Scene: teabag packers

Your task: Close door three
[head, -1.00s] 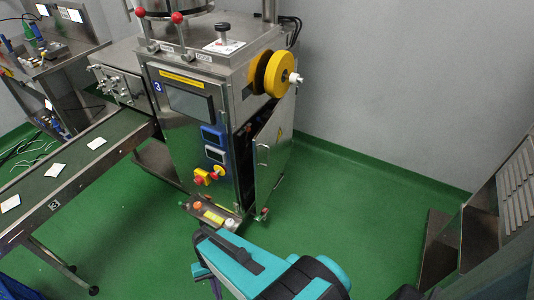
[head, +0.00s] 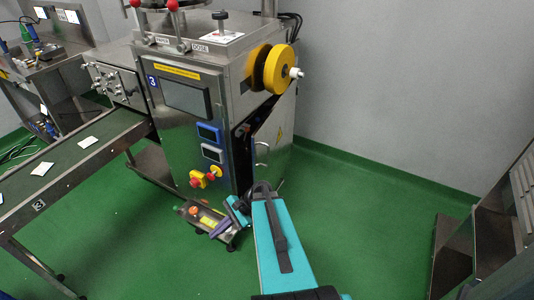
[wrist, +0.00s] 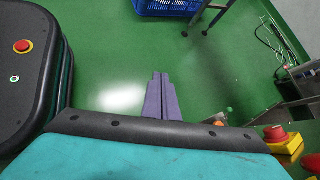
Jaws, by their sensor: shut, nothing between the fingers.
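Machine three (head: 178,140) is a steel cabinet with a blue "3" label. Its door three (head: 270,150) is a steel panel on the right side with a handle (head: 262,153) and a yellow warning mark. The door stands ajar, with a dark gap along its near edge by the front panel. My gripper (head: 217,231) is low in front of the machine, left of the door and apart from it. In the wrist view the purple fingers (wrist: 160,76) are together and empty, above green floor. The door is not in the wrist view.
A yellow reel (head: 278,69) sticks out above the door. A conveyor (head: 75,160) runs left. A blue crate (wrist: 168,7) shows in the wrist view. Green floor (head: 360,215) right of the machine is clear.

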